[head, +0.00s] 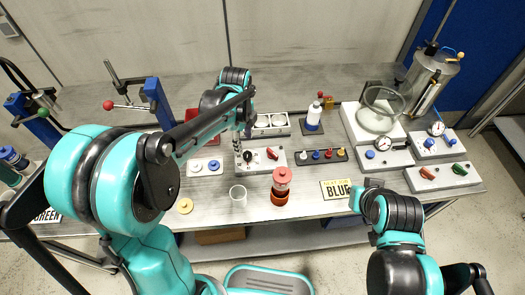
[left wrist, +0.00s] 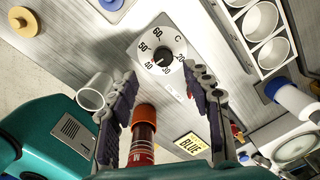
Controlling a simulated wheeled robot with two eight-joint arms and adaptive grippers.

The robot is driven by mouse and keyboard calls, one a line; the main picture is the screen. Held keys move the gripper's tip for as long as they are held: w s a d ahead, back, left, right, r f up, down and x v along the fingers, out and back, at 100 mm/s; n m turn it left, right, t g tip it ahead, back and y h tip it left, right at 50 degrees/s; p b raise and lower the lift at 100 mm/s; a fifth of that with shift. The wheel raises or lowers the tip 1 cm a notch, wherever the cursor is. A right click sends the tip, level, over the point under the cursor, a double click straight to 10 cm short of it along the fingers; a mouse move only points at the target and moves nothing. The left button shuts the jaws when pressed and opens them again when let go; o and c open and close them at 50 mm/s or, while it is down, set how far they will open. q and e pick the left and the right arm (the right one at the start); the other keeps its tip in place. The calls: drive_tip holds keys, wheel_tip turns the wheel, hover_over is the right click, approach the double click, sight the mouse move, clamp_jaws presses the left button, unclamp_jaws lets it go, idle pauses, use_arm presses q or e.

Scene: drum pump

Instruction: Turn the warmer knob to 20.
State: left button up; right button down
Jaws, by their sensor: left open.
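The warmer is a light box (head: 259,167) on the bench, with a black knob (head: 247,156). In the left wrist view the knob (left wrist: 162,57) sits on a white dial marked 20 to 60. A small red mark on the knob appears to face between 40 and 30. My left gripper (left wrist: 163,74) is open, its dark pads spread on either side of the dial in that view. Nothing is between the pads; contact with the knob is not visible. In the head view the left gripper (head: 239,140) is above the warmer. My right gripper (head: 368,190) is by the front edge, its fingers unclear.
A red knob (head: 272,153) is right of the black one. A "BLUE" sign (head: 337,189) lies near the front edge.

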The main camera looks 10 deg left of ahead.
sight(248, 155)
use_arm(q)
drive_tip(key=shift+w+d+f+m, duration=0.25)
drive_tip(key=shift+f+m, duration=0.05)
drive_tip(key=shift+m, duration=0.1)
drive_tip(key=shift+d+f, duration=0.1)
drive_tip(key=shift+f, duration=0.25)
wheel_tip(248, 155, down, 7)
drive_tip(key=b, duration=0.2)
drive_tip(key=shift+w+b, duration=0.1)
drive_tip(key=shift+b, duration=0.2)
clamp_jaws()
